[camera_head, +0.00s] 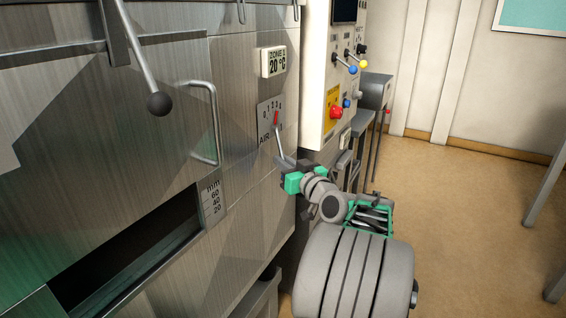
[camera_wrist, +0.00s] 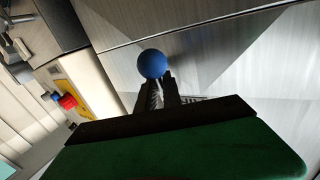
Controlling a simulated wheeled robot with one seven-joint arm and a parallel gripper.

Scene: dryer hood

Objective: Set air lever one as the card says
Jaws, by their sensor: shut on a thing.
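In the wrist view a blue ball knob (camera_wrist: 152,64) shows at the dark fingertips, beyond the green and black gripper body; the grip itself is largely hidden. I cannot make out a card with a setting.
A Zone display (camera_head: 273,61) reading 20 °C is above the scale. A black-knobbed lever (camera_head: 158,103), a door handle (camera_head: 206,122) and an open slot (camera_head: 125,250) are at left. A control panel with a red button (camera_head: 336,112) is to the right.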

